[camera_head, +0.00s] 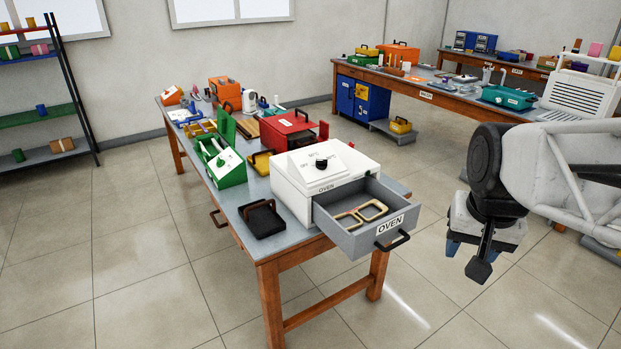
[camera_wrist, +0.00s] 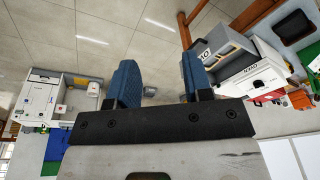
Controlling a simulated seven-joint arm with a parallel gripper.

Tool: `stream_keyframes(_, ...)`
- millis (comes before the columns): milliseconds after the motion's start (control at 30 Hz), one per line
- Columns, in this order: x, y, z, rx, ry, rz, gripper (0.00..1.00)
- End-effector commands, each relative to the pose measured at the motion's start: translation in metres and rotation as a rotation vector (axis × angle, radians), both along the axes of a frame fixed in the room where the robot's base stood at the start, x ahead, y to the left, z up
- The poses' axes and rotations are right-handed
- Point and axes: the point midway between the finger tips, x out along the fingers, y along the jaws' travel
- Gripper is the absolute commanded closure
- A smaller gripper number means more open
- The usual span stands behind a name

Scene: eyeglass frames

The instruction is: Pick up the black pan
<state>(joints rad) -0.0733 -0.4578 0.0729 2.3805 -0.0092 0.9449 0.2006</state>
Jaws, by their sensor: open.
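The black pan (camera_head: 262,219), a shallow dark tray with a handle, lies on the near end of the workbench, left of the white oven, in the head view. It also shows at the upper right of the wrist view (camera_wrist: 294,27). My gripper (camera_head: 481,251) hangs over the floor to the right of the bench, well apart from the pan. In the wrist view its two blue fingers (camera_wrist: 158,82) are spread with nothing between them.
The white oven (camera_head: 322,173) has its grey drawer (camera_head: 352,244) pulled out, with tan eyeglass frames (camera_head: 362,213) inside. The drawer juts past the bench edge between my gripper and the pan. A green box (camera_head: 229,176) stands behind the pan. Floor near the gripper is clear.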

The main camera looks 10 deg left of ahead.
Motion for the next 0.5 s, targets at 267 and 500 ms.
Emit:
stream_keyframes(267, 0.065, 0.029, 0.01, 0.02, 0.024, -0.06, 0.54)
stream_keyframes(500, 0.119, 0.06, 0.012, 0.036, 0.042, -0.114, 0.54)
